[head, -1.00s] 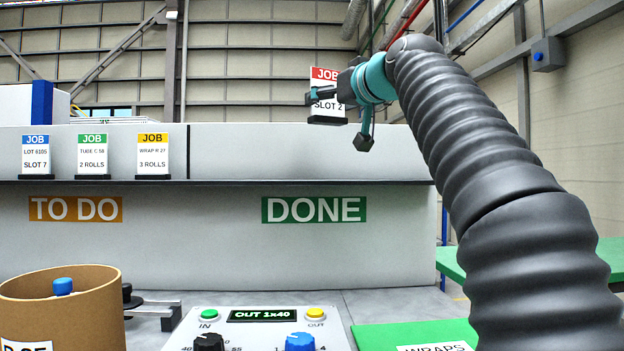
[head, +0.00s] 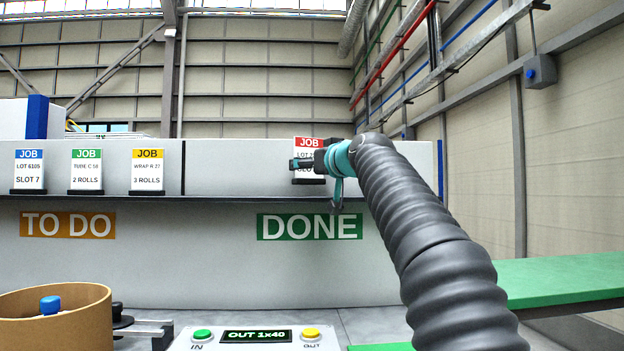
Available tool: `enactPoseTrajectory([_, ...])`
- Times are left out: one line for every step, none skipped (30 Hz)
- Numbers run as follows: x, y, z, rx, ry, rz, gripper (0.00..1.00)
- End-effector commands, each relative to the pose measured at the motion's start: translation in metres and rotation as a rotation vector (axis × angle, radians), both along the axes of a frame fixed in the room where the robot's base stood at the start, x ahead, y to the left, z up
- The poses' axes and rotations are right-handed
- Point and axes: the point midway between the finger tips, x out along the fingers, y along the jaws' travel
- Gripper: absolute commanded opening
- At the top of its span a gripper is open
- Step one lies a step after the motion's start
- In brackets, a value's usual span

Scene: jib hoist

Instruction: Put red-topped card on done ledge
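The red-topped card (head: 308,143) stands upright in the head view, just above the green DONE label (head: 310,226) and in front of the pale back panel. My gripper (head: 308,164) is at the card from the right, with a dark finger across its middle that hides part of the print. The gripper appears shut on the card; the far side of the grip is hidden. The card's dark base is close to the done ledge (head: 310,198); I cannot tell whether it touches.
Blue (head: 30,169), green (head: 87,169) and yellow (head: 148,169) topped cards stand on the ledge above the TO DO label (head: 68,225). A control panel (head: 240,342) and a brown tube (head: 85,312) are in front. The ledge is clear between the yellow-topped card and my gripper.

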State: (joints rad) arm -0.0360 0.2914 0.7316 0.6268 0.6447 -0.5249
Motion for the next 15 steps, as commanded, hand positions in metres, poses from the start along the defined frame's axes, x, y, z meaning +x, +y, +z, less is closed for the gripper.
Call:
enactPoseTrajectory([-0.001, 0.0, -0.007, 0.001, 0.003, 0.0, 0.4])
enactPoseTrajectory([-0.001, 0.0, -0.013, 0.001, 0.001, 0.0, 0.4])
enactPoseTrajectory([-0.001, 0.0, -0.019, 0.001, 0.002, 0.0, 0.4])
enactPoseTrajectory([-0.001, 0.0, -0.021, 0.001, 0.0, 0.0, 0.4])
enactPoseTrajectory([-0.001, 0.0, -0.023, 0.001, 0.001, 0.0, 0.4])
enactPoseTrajectory([-0.001, 0.0, -0.025, 0.0, 0.0, 0.0, 0.4])
enactPoseTrajectory([-0.001, 0.0, -0.025, 0.0, -0.001, 0.0, 0.4])
enactPoseTrajectory([-0.001, 0.0, -0.025, 0.001, -0.001, 0.0, 0.4])
enactPoseTrajectory([-0.001, 0.0, -0.025, 0.001, -0.001, 0.0, 0.4])
enactPoseTrajectory([-0.001, 0.0, -0.025, 0.0, -0.001, 0.0, 0.4])
enactPoseTrajectory([-0.001, 0.0, -0.024, 0.0, -0.001, 0.0, 0.4])
enactPoseTrajectory([-0.001, 0.0, -0.024, 0.0, -0.001, 0.0, 0.4])
enactPoseTrajectory([-0.001, 0.0, -0.024, 0.0, -0.001, 0.0, 0.4])
enactPoseTrajectory([-0.001, 0.0, -0.024, 0.0, -0.001, 0.0, 0.4])
enactPoseTrajectory([-0.001, 0.0, -0.025, 0.0, -0.001, 0.0, 0.4])
